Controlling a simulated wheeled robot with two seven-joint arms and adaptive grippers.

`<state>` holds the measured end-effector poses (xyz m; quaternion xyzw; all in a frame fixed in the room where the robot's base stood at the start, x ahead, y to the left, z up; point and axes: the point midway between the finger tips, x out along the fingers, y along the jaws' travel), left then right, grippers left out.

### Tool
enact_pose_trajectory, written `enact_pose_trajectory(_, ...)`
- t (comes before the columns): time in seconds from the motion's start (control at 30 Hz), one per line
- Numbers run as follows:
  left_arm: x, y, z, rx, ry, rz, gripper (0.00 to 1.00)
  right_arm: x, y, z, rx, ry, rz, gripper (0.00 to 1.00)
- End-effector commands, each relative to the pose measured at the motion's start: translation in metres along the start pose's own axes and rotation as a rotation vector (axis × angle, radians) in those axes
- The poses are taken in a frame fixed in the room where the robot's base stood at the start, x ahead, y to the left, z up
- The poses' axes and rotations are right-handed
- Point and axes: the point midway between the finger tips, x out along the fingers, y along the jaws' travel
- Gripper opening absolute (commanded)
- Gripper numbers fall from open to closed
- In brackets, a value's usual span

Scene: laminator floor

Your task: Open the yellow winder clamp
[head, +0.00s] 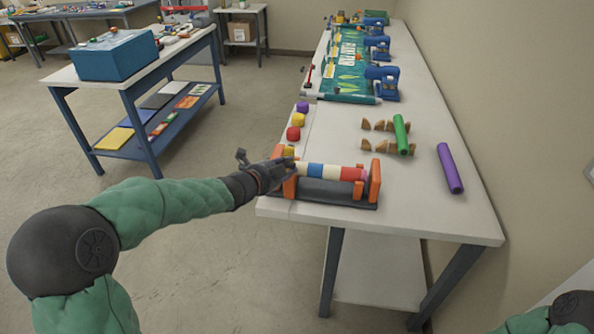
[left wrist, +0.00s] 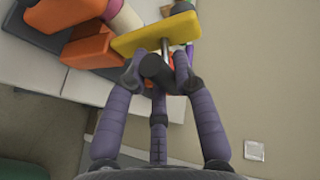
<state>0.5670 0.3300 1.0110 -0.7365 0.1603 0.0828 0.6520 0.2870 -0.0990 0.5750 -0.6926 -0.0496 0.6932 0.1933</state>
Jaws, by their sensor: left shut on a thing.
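The winder stands at the near left corner of the white table, with a dark base (head: 335,192), orange end blocks (head: 375,180) and a striped roll (head: 330,172) between them. The yellow clamp (left wrist: 155,36) shows in the left wrist view as a flat bar with a metal rod to a dark knob (left wrist: 158,70). A small yellow part also shows behind my gripper in the head view. My left gripper (left wrist: 157,76) is shut on the dark knob, beside the winder's left end. My right gripper is out of view; only part of that arm shows.
Red, yellow and purple knobs (head: 299,119) line the left edge of the table (head: 340,130). A green roll (head: 400,135) on wooden cradles and a purple roll (head: 449,168) lie to the right. A green banner and blue machines (head: 383,83) are farther back.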

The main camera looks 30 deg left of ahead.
Motion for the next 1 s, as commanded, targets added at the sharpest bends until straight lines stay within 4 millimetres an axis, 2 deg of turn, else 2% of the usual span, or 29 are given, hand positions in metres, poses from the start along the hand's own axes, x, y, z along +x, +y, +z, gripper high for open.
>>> enact_pose_trajectory(0.47,-0.0003,0.0013,0.0038,0.004,0.002,-0.008,0.00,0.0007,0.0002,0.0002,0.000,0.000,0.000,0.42)
enact_pose_trajectory(0.5,-0.0002,0.0014,0.0038,0.003,0.002,-0.008,0.30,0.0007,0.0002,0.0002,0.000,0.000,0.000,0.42)
enact_pose_trajectory(0.6,-0.0002,0.0015,0.0038,0.003,0.002,-0.008,0.53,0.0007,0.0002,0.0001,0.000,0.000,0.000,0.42)
enact_pose_trajectory(1.0,-0.0055,0.0000,0.0046,0.004,0.000,-0.010,0.53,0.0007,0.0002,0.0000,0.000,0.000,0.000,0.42)
